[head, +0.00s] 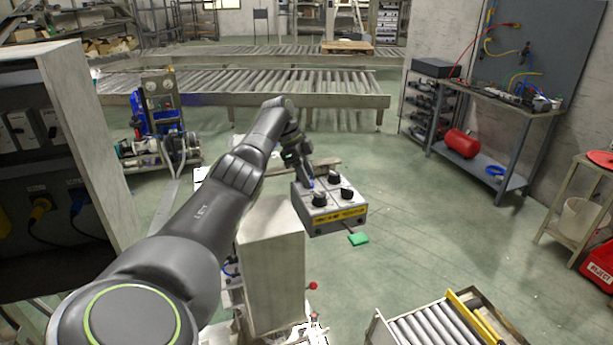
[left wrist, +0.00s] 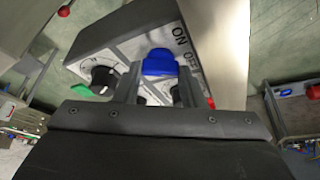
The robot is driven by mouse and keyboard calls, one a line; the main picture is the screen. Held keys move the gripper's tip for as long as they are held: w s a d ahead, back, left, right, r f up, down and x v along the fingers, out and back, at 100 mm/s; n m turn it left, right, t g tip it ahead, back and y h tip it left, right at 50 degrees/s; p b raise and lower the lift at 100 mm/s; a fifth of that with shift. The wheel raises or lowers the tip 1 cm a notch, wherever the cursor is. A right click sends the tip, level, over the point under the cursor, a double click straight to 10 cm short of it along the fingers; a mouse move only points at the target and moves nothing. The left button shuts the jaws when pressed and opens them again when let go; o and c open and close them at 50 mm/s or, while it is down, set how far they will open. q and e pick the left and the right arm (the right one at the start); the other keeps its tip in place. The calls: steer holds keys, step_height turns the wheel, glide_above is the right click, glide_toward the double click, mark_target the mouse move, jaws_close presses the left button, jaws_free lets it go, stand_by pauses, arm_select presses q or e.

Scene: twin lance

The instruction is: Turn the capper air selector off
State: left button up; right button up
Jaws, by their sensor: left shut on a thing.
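A grey control box (head: 330,222) with a yellow label strip carries several black knobs (head: 347,192) on its top face. My left gripper (head: 309,183) reaches down onto the box's far left part. In the left wrist view a blue knob (left wrist: 160,62) sits between the two fingers of my left gripper (left wrist: 158,86), which is shut on it. The letters ON and OFF are printed on the box face beside this knob. A black knob (left wrist: 103,78) with a white pointer shows to its left. The fingers hide part of the face. My right gripper is not in view.
A green tag (head: 358,239) sticks out in front of the box. A pale cabinet (head: 272,265) stands left of it. A small roller conveyor (head: 425,328) is at the bottom right. Open floor lies right of the box, before the workbench (head: 490,104).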

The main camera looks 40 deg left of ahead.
arm_select(q)
steer(key=o, duration=0.7)
steer(key=shift+a+r, duration=0.1)
steer(key=shift+r, duration=0.2)
steer(key=p+v, duration=0.6)
steer(key=v, duration=1)
steer(key=shift+r+p, duration=0.35)
steer(key=shift+r, duration=0.05)
